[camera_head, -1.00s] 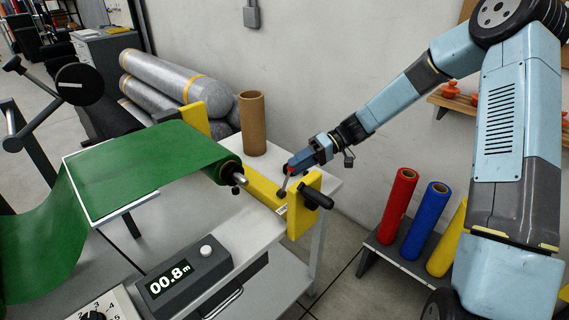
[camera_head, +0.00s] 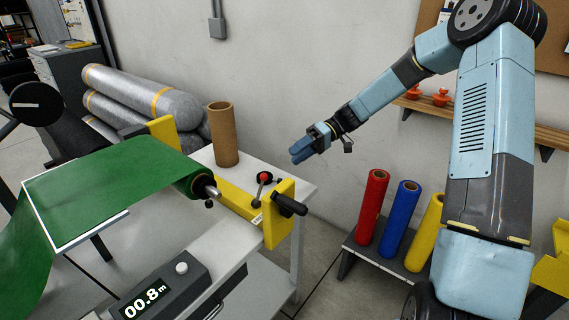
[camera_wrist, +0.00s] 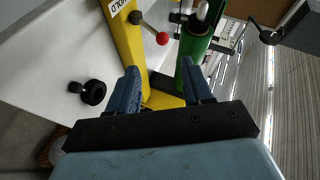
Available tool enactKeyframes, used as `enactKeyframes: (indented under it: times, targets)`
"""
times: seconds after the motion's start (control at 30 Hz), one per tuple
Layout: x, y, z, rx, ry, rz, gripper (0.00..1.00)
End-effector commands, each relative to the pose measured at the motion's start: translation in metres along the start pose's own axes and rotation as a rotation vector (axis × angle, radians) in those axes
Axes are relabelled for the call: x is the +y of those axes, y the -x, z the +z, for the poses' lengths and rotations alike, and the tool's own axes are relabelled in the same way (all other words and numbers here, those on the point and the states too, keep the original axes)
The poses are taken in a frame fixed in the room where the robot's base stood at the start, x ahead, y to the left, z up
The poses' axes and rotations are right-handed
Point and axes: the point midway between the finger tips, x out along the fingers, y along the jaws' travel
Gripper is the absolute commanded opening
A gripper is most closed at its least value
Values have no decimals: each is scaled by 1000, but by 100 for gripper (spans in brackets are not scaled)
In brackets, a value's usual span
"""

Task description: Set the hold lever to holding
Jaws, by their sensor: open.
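The hold lever (camera_head: 261,189) is a thin metal rod with a red ball knob (camera_head: 264,177). It stands up from the yellow frame (camera_head: 236,203) of the roll stand, between the green roll and the black handle. In the wrist view the red knob (camera_wrist: 162,38) lies ahead of the jaws, beside a white label reading HOLD (camera_wrist: 117,5). Which setting the lever is in I cannot tell. My gripper (camera_head: 297,158) is up and to the right of the knob, apart from it. Its two blue fingers (camera_wrist: 163,84) are spread and empty.
A black handle (camera_head: 290,205) sticks out of the yellow end plate. A brown cardboard tube (camera_head: 223,135) stands behind the frame. Red (camera_head: 371,207), blue (camera_head: 400,215) and yellow rolls stand on a low rack at the right. A counter (camera_head: 150,292) reads 00.8 m.

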Motion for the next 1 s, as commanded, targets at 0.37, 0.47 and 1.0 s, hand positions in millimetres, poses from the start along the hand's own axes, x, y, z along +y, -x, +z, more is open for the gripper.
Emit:
enactKeyframes:
  times: [0.37,0.47,1.0]
  targets:
    - [1,36,0,0,0,0,50]
    - [1,37,0,-1,0,0,50]
    - [-26,36,17,-77,-70,157,50]
